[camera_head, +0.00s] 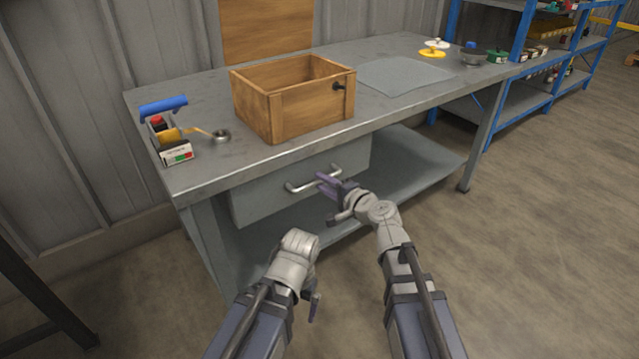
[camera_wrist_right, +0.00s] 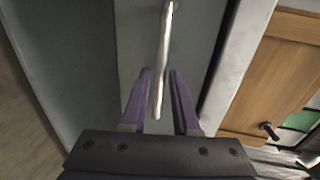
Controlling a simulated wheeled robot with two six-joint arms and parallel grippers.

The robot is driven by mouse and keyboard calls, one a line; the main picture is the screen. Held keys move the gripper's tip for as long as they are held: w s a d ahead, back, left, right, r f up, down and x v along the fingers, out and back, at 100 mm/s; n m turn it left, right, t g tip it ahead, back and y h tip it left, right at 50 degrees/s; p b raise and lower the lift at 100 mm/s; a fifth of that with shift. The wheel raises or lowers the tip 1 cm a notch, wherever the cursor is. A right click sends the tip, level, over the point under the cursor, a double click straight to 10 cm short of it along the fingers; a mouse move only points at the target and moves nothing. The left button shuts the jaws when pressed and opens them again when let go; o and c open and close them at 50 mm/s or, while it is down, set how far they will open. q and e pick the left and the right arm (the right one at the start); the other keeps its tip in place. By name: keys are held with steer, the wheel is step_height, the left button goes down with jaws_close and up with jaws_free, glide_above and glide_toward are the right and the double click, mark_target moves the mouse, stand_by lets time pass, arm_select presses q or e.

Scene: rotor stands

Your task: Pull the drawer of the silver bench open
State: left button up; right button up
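The silver bench (camera_head: 330,128) has a grey drawer (camera_head: 262,196) under its top, with a bar handle (camera_head: 301,187). The drawer front looks flush under the bench top. My right gripper (camera_head: 326,182) is at the right part of the handle. In the right wrist view its two purple fingers (camera_wrist_right: 160,92) stand apart, with the handle (camera_wrist_right: 163,62) between them and gaps on both sides. My left gripper (camera_head: 314,306) hangs low in front of the bench, mostly hidden behind its own wrist.
On the bench top stand a wooden box (camera_head: 297,110), a caddy with a blue handle (camera_head: 166,130), a metal ring (camera_head: 221,136) and a grey mat (camera_head: 402,76). A lower shelf (camera_head: 415,163) lies under the drawer. The floor (camera_head: 540,250) to the right is clear.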

steer(key=shift+x, duration=1.05)
jaws_close()
steer(key=shift+s, duration=0.1)
stand_by(0.5)
